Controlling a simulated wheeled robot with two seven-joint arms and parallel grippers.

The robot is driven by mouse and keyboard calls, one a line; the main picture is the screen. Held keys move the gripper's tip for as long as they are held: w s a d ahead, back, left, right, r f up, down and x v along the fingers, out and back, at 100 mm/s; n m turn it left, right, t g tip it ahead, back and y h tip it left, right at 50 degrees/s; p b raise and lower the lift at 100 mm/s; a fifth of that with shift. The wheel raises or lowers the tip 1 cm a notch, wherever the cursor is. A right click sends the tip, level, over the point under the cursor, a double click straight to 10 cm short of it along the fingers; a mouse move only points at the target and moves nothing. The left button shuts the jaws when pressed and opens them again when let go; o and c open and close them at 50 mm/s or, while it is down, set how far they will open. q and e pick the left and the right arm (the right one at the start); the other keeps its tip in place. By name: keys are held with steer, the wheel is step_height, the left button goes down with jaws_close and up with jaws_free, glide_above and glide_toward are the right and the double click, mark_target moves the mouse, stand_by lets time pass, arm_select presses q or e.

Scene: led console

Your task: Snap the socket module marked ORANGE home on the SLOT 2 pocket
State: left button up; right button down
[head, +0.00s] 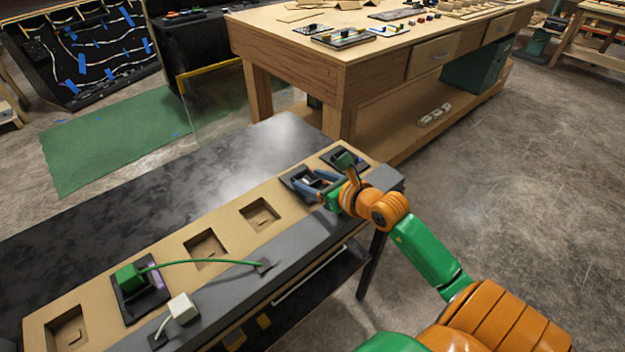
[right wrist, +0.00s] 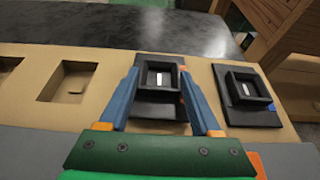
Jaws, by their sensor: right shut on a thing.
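My right gripper (head: 318,188) is shut on a black socket module (head: 300,178) at the far part of the tan console panel. In the right wrist view the blue fingers of the gripper (right wrist: 160,98) stand on either side of the module's raised square socket (right wrist: 158,76). A small orange patch shows at its right edge, partly behind the finger. I cannot tell whether its base is flush in a pocket. Two empty square pockets (head: 260,213) (head: 205,246) lie nearer along the panel. No slot label is readable. My left gripper is not in view.
Beside the held module is another black module (right wrist: 247,95) with a blue mark. A module with a purple mark (head: 155,276) has a green plug (head: 129,277) and cable. A white plug (head: 183,307) stands on the grey front ledge. A wooden workbench (head: 330,55) stands behind.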

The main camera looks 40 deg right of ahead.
steer(key=shift+f, duration=0.3)
stand_by(0.5)
jaws_free()
steer(key=shift+s+r, duration=0.1)
steer(key=shift+s+r, duration=0.2)
steer(key=shift+s, duration=0.1)
steer(key=p+v, duration=0.3)
steer(key=v, duration=0.2)
steer(key=shift+s, duration=0.15)
steer(key=shift+s+d+r, duration=0.1)
steer(key=shift+s+r, duration=0.05)
steer(key=shift+s, duration=0.3)
